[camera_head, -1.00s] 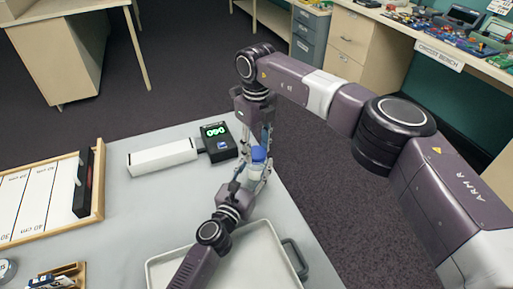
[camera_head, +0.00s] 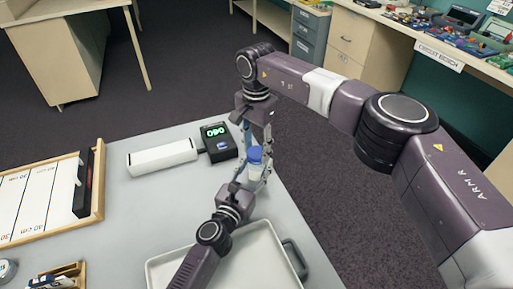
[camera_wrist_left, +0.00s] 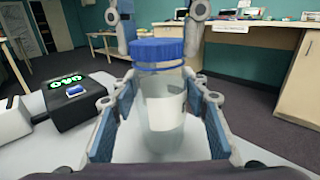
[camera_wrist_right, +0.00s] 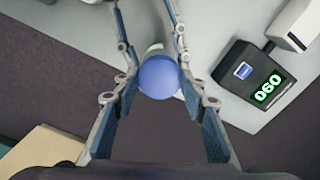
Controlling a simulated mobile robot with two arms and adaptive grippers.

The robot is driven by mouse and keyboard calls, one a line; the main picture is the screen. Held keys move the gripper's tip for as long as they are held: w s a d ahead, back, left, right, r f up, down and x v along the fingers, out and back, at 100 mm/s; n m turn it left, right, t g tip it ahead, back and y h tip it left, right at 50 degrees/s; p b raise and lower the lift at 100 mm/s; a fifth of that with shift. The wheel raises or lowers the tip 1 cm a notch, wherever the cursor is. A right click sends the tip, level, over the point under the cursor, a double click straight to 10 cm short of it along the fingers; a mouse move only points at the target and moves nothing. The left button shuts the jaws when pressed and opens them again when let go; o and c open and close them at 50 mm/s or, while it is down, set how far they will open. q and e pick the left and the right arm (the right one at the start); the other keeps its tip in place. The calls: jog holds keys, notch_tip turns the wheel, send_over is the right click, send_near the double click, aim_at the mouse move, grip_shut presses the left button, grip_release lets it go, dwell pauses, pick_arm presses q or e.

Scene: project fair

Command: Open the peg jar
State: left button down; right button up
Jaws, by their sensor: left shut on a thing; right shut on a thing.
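The peg jar (camera_wrist_left: 162,105) is a clear jar with a pale label and a blue screw lid (camera_wrist_left: 158,50). It stands upright at the table's right edge. My left gripper (camera_wrist_left: 160,125) is shut on the jar's body, its pads on both sides. My right gripper (camera_wrist_right: 160,85) comes from above and is shut on the blue lid, which shows from the top in the right wrist view (camera_wrist_right: 159,77). In the head view the jar (camera_head: 255,166) is partly hidden between the two grippers.
A black timer (camera_head: 218,142) reading 060 and a white bar (camera_head: 162,157) stand left of the jar. A grey tray (camera_head: 165,269) lies at the front under my left arm. A wooden-framed board (camera_head: 98,190) is at the left. Table between them is clear.

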aim_at(257, 152)
jog(key=n, duration=0.4)
jog(key=shift+w, duration=0.1)
jog(key=shift+r, duration=0.2)
dwell(0.4)
jog(key=shift+r, duration=0.95)
jog(key=shift+r, duration=2)
pick_arm(q)
jog(key=c, duration=1)
grip_release()
jog(key=shift+c, duration=0.2)
jog(key=shift+s, duration=0.1)
